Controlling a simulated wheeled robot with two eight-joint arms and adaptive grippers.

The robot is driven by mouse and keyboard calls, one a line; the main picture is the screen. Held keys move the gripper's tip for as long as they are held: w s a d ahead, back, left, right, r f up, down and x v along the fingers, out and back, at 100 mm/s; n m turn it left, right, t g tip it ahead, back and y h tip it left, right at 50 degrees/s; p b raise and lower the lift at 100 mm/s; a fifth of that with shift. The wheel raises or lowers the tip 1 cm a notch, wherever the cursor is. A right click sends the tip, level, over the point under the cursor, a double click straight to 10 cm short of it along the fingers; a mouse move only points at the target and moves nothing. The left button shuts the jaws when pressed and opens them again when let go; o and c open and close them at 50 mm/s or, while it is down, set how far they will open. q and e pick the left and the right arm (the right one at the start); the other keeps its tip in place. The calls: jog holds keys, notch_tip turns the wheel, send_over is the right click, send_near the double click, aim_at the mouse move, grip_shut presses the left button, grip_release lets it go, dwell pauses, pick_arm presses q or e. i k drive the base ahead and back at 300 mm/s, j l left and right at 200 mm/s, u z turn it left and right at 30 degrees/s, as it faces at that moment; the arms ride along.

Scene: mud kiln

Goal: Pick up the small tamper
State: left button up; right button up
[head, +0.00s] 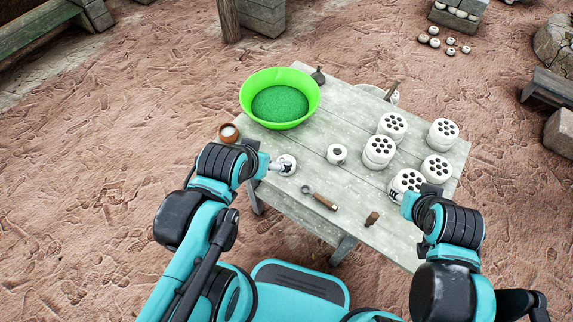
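A small tool with a brown wooden handle (372,218) lies near the table's front edge; it may be the small tamper, but it is too small to be sure. A longer tool with a metal ring and brown handle (325,202) lies to its left. My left gripper (277,166) is at the table's left side, beside or over a white round piece (287,164). My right gripper (402,196) is at the front right, close to a white cylinder with dark holes (407,180) and right of the small tool. Finger openings are too small to make out.
The table's middle front is mostly clear.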

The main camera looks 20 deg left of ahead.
aim_at(374, 217)
jog(key=k, duration=0.35)
jog(key=k+z, duration=0.15)
jog(key=z, duration=1.5)
jog(key=j, duration=0.05)
